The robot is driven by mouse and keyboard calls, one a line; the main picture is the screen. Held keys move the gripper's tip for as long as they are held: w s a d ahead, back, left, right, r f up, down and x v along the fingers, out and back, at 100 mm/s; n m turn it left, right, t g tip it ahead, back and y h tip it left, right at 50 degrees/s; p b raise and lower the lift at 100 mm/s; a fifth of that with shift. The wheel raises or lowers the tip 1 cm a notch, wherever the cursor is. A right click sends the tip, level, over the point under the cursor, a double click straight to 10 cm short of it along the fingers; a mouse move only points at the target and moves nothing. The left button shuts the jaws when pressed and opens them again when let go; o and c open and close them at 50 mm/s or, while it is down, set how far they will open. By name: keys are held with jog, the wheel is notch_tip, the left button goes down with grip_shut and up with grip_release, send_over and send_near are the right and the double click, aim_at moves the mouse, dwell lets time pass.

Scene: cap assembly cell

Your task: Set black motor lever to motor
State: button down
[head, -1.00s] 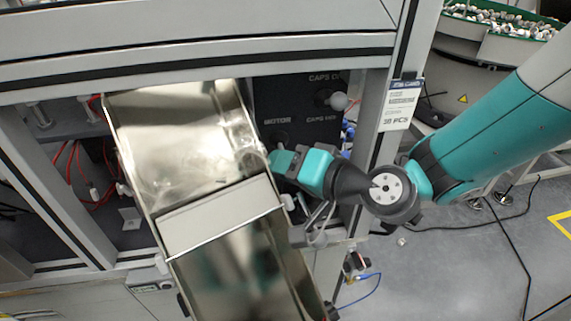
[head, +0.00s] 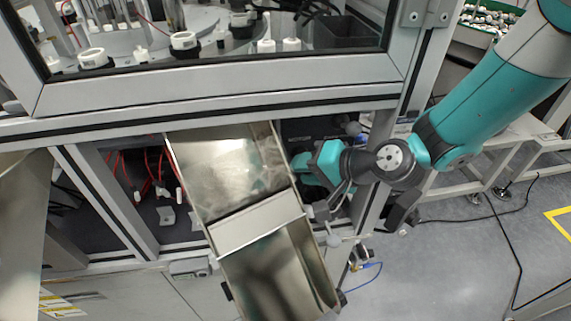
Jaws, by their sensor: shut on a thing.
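The black control panel (head: 310,128) sits in the machine recess behind the metal chute. Its lettering is too small and dim to read now. My gripper (head: 300,164) has teal fingers and reaches in from the right, just past the chute's right edge, at the lower left part of the panel. It is shut, its tips partly hidden by the chute and shadow. The black motor lever itself is hidden at the tips, so its position cannot be read. A grey round knob (head: 352,128) stands out at the panel's upper right, apart from my gripper.
The shiny metal chute (head: 225,160) slopes down close beside my gripper on the left. A grey frame post (head: 385,165) stands to the right of the panel, behind my wrist. Red wires (head: 150,172) show in the left bay. The floor at the right is mostly open.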

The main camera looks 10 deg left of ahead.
jog(key=c, duration=0.9)
grip_release()
jog(key=shift+o, duration=0.2)
jog(key=b+v, duration=0.2)
jog(key=v, duration=1.5)
jog(key=shift+r+b, duration=0.2)
jog(key=shift+b, duration=0.2)
jog(key=shift+d, duration=0.15)
